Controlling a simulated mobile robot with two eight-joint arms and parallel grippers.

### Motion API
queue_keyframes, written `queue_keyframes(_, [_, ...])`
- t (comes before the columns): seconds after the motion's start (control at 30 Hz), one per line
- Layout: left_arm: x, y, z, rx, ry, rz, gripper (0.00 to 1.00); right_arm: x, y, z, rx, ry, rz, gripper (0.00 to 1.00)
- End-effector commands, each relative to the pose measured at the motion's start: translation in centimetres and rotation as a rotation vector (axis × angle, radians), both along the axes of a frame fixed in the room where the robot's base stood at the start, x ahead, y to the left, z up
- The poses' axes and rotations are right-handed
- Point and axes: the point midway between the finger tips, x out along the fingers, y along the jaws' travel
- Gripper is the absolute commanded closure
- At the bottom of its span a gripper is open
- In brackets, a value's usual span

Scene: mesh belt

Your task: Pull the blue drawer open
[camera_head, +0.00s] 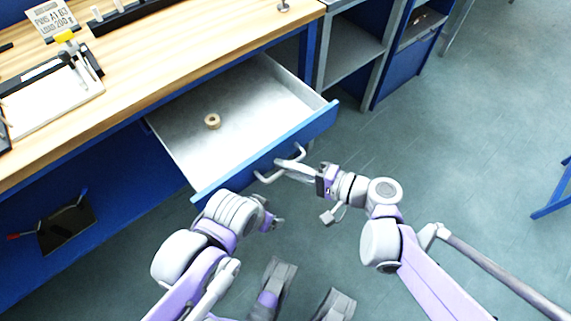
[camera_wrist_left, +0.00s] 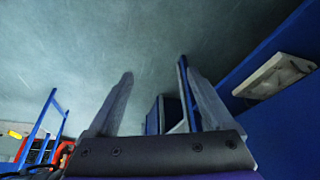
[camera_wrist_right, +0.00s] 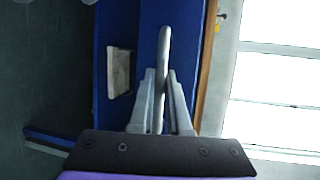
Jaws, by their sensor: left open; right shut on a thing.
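The blue drawer (camera_head: 300,139) is pulled out from under the wooden bench, its grey inside showing. A small tan ring (camera_head: 212,121) lies in it. Its curved metal handle (camera_head: 264,179) is on the blue front, and it also shows in the right wrist view (camera_wrist_right: 165,45). My right gripper (camera_head: 284,166) is shut on the handle, with one finger on each side of the bar in the right wrist view (camera_wrist_right: 160,95). My left gripper (camera_head: 275,222) is open and empty, in front of the drawer's left part; its spread fingers show in the left wrist view (camera_wrist_left: 158,95).
The wooden bench top (camera_head: 170,65) holds a white board (camera_head: 50,95), a label card (camera_head: 50,17) and dark fixtures at the left. Grey shelves (camera_head: 352,55) stand right of the drawer. A blue frame (camera_head: 555,195) is at the far right. Open floor (camera_head: 460,150) lies between.

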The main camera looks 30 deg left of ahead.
Motion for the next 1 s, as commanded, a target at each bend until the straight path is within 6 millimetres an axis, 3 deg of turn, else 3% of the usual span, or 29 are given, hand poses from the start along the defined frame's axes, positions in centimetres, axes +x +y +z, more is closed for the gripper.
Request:
queue_keyframes(0.23, [0.0,0.0,0.0,0.0,0.0,0.0,0.14,0.0,0.0,0.0,0.001,0.001,0.0,1.0])
queue_keyframes(0.27, [0.0,0.0,0.0,0.0,0.0,0.0,0.14,0.0,0.0,0.0,0.001,0.001,0.0,0.8])
queue_keyframes(0.4, [0.0,0.0,0.0,0.0,0.0,0.0,0.14,0.0,0.0,0.0,0.001,0.001,0.0,0.55])
queue_keyframes(0.77, [0.0,0.0,0.1,0.0,0.0,0.0,0.14,0.1,-0.5,0.1,0.0,0.001,-0.002,0.55])
queue_keyframes(1.0, [-0.1,0.0,0.9,0.0,-0.003,0.0,0.14,0.2,-4.5,0.9,0.0,0.0,-0.006,0.55])
